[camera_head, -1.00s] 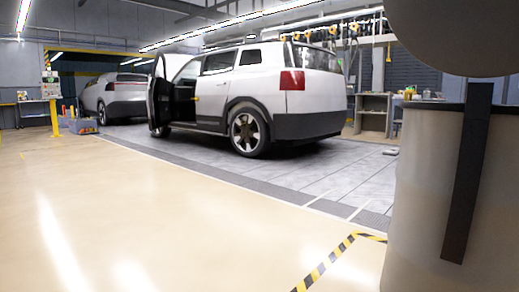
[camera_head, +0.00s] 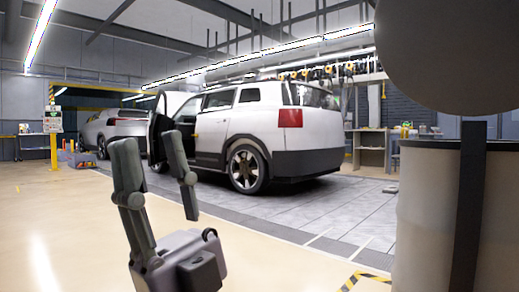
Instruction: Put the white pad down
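No white pad can be made out for certain. A small pale flat object (camera_head: 390,189) lies on the grey floor by the workbench, too small to identify.
A white SUV (camera_head: 245,125) with an open front door stands on grey floor panels. A silver car (camera_head: 110,128) is behind it. A large pale drum-like body (camera_head: 425,220) blocks the right side. The beige floor (camera_head: 60,235) at left is clear.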

